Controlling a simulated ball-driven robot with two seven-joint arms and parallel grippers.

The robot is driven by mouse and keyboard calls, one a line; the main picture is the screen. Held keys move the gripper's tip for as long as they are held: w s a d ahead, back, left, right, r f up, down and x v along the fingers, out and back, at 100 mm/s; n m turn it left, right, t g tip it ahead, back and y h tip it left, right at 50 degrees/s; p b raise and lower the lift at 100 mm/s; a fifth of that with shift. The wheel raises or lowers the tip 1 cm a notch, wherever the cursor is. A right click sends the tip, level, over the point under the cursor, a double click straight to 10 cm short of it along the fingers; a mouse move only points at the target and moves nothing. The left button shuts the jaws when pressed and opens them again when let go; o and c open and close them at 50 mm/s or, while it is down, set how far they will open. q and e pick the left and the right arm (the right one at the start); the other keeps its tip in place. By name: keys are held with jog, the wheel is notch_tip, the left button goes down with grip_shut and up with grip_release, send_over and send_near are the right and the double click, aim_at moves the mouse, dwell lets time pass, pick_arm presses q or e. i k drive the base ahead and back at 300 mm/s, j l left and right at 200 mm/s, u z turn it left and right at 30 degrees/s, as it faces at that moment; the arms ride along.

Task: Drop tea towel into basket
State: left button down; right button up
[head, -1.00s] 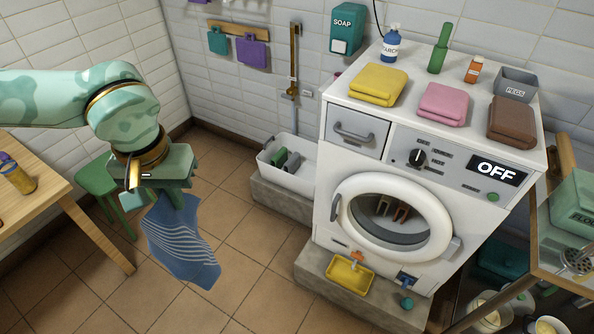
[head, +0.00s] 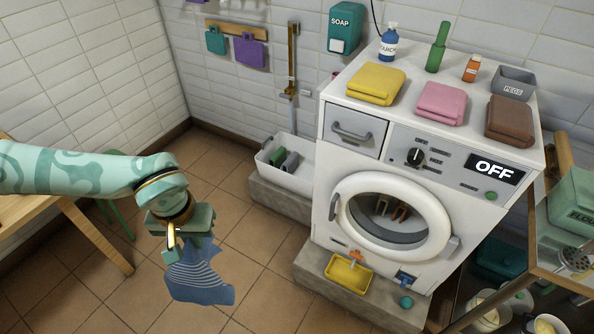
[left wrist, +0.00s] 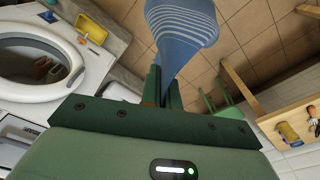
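The tea towel (head: 203,280) is blue with pale wavy stripes. It hangs from my left gripper (head: 187,250), above the tiled floor. In the left wrist view, the gripper's green fingers (left wrist: 163,88) are closed on one end of the towel (left wrist: 183,25). No woven basket shows. A white open tub (head: 284,175) with green and grey items in it stands on a low ledge beside the washing machine, to the right of and beyond the towel. My right gripper is not in view.
The washing machine (head: 335,207) has folded yellow, pink and brown cloths on top. A yellow tray (head: 347,272) sits on the plinth before it. A wooden table (head: 90,238) is at left, and a glass-sided shelf at lower right. Floor between is clear.

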aim_at(301, 182)
jog(key=i+j+z, duration=0.1)
jog(key=z, duration=0.35)
jog(key=i+j+z, duration=0.15)
jog(key=z, duration=0.25)
jog(key=i+j+z, duration=0.1)
jog(key=j, duration=0.25)
jog(key=i+j+z, duration=0.1)
jog(key=i+j, duration=0.15)
jog(key=i+j+z, duration=0.1)
jog(key=j, duration=0.35)
jog(key=i+j+z, duration=0.1)
jog(key=j, duration=0.25)
jog(key=i+j+z, duration=0.1)
jog(key=j, duration=0.3)
jog(key=i+j+z, duration=0.1)
jog(key=j, duration=0.3)
jog(key=i+j+z, duration=0.1)
jog(key=j, duration=0.3)
jog(key=i+j, duration=0.15)
jog(key=j, duration=0.2)
jog(key=i+j, duration=0.1)
jog(key=j, duration=0.2)
